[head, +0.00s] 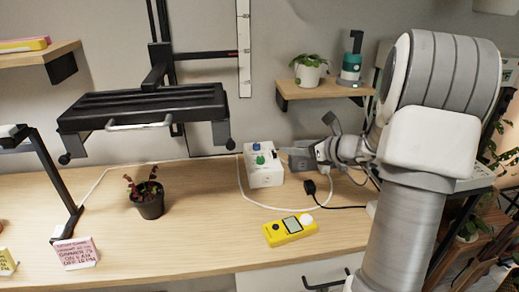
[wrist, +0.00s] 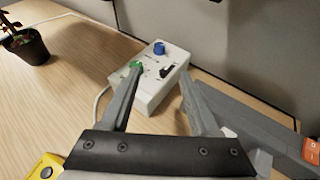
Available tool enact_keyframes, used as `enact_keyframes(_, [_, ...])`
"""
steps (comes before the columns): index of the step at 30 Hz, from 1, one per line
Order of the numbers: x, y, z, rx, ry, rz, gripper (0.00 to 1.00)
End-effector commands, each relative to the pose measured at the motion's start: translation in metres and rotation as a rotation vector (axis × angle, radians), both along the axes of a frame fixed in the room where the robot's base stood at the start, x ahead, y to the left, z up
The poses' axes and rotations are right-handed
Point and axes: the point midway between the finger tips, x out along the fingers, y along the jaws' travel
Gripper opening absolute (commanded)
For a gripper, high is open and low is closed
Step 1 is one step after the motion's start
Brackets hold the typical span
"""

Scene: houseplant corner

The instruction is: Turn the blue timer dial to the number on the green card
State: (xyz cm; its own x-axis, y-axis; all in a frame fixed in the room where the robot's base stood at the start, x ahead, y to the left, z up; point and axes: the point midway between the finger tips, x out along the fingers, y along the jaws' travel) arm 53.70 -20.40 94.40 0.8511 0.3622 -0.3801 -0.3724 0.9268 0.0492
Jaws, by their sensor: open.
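A white timer box (head: 263,172) stands on the wooden table against the back wall; it also shows in the wrist view (wrist: 150,92). On its top are a blue dial (wrist: 159,47), a green knob (wrist: 136,64) and a black switch (wrist: 168,71). The blue dial (head: 256,146) is at the far end of the box. My gripper (wrist: 161,80) is open, its fingers apart over the near part of the box. The left fingertip overlaps the green knob's lower edge; I cannot tell whether they touch. The dial's numbers are too small to read. I see no green card.
A potted plant (head: 150,203) stands left of the box. A yellow meter (head: 290,230) lies in front, with cables and a black plug (head: 310,187) near my arm. A pink card (head: 76,252) and a yellow card (head: 6,262) stand front left. A black rack (head: 143,106) hangs above.

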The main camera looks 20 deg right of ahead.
Motion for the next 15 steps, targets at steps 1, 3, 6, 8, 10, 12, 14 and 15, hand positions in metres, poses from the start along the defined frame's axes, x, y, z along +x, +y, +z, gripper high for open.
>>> enact_keyframes(1, [0.009,0.005,-0.007,0.002,0.0,0.005,0.62])
enact_keyframes(3, [0.022,0.011,-0.013,0.0,0.001,0.005,0.62])
enact_keyframes(6, [0.041,0.019,-0.022,-0.001,0.0,0.007,0.62])
enact_keyframes(8, [0.052,0.024,-0.027,-0.001,0.002,0.005,0.62])
enact_keyframes(10, [0.066,0.03,-0.033,-0.001,0.0,0.006,0.62])
enact_keyframes(12, [0.078,0.035,-0.039,-0.002,0.001,0.007,0.62])
enact_keyframes(14, [0.089,0.039,-0.043,-0.002,0.001,0.006,0.62])
enact_keyframes(15, [0.095,0.042,-0.046,-0.002,0.0,0.005,0.62])
